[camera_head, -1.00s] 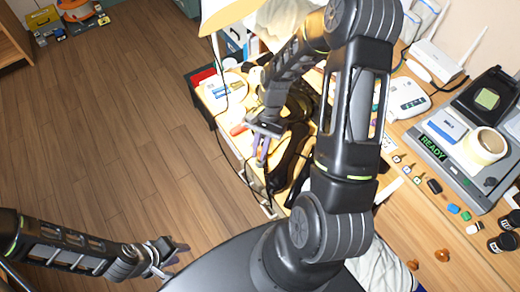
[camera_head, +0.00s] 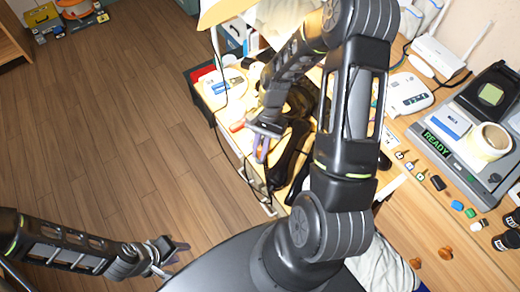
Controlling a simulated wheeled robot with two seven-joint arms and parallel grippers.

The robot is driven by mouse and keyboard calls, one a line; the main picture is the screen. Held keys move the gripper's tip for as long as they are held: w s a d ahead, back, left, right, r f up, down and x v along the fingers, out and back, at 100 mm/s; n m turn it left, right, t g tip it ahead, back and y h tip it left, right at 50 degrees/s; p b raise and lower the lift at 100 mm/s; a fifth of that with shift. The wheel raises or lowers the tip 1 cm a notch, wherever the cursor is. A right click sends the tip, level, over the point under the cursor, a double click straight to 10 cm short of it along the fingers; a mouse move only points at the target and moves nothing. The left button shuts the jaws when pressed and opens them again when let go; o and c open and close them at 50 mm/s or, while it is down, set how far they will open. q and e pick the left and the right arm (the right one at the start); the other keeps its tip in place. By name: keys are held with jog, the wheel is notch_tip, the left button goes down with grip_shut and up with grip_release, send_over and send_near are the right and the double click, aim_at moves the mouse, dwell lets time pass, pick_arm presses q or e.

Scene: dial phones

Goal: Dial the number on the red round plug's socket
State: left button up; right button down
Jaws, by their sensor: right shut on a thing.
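My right gripper (camera_head: 262,148) is over the near left part of the desk, beside a dark strap-like thing (camera_head: 289,155). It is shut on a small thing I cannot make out. My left gripper (camera_head: 175,259) is open and empty over the floor at the lower left. I cannot make out a red round plug, its socket or a number. A white device with a small display (camera_head: 408,93) lies on the desk behind my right arm; I cannot tell whether it is a phone. My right arm hides the middle of the desk.
A grey machine marked READY (camera_head: 437,143) carries a roll of tape (camera_head: 489,141) at the right. A white router (camera_head: 438,57) stands behind. Small coloured pieces (camera_head: 457,205) lie near the front. Thin dark cords hang along the desk's left side.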

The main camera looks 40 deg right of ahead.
jog(key=c, duration=1.3)
grip_release()
jog(key=shift+c, duration=0.2)
jog(key=v, duration=0.8)
jog(key=shift+b, duration=0.3)
jog(key=shift+f, duration=0.1)
